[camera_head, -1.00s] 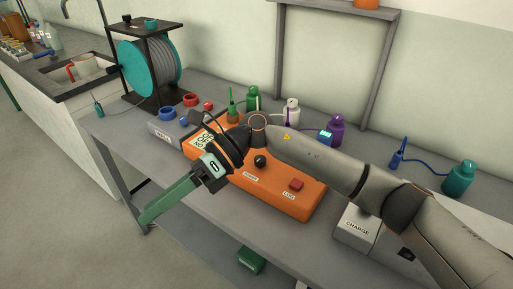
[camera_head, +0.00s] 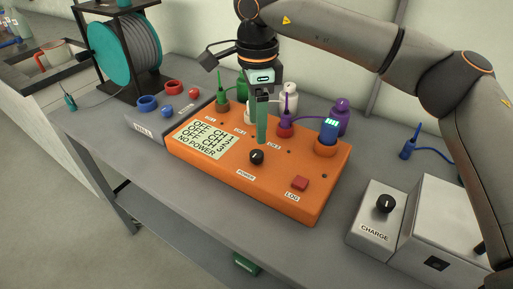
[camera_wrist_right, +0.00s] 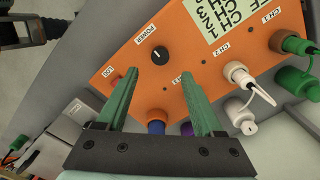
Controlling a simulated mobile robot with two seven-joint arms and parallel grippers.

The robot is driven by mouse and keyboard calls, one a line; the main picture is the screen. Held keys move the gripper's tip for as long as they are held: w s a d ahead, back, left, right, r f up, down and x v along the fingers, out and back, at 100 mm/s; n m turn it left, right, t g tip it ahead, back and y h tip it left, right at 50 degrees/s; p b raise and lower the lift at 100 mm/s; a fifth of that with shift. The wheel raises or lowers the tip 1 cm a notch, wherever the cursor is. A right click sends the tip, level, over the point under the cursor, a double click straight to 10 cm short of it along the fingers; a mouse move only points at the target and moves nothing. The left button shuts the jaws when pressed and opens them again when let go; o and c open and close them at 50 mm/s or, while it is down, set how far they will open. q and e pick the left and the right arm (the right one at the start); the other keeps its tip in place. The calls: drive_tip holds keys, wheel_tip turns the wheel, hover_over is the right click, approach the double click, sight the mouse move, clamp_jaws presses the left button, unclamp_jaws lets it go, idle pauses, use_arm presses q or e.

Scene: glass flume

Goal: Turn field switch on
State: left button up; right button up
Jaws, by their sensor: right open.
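My right gripper (camera_head: 262,118) points down over the orange box (camera_head: 315,212), its fingers seen edge-on near the black POWER knob (camera_head: 257,157). In the right wrist view the gripper (camera_wrist_right: 158,76) is open with nothing between its fingers, and the POWER knob (camera_wrist_right: 160,55) shows just beyond the fingertips. The display (camera_head: 205,138) reads OFF for several channels and NO POWER. I cannot read any label as field. A grey box (camera_head: 150,128) with red and blue terminals stands left of the orange box; its label is too small to read surely.
A red LOG button (camera_head: 300,183) is on the orange box. Plugs and coloured bottles (camera_head: 342,112) crowd its back edge. A grey CHARGE box (camera_head: 375,222) with a black knob stands at right. A teal cable reel (camera_head: 120,50) stands back left. The bench front (camera_head: 220,215) is clear.

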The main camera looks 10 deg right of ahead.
sight(257, 153)
wheel_tip(257, 153, down, 8)
drive_tip(key=shift+r, duration=0.25)
drive_tip(key=shift+c, duration=0.4)
clamp_jaws()
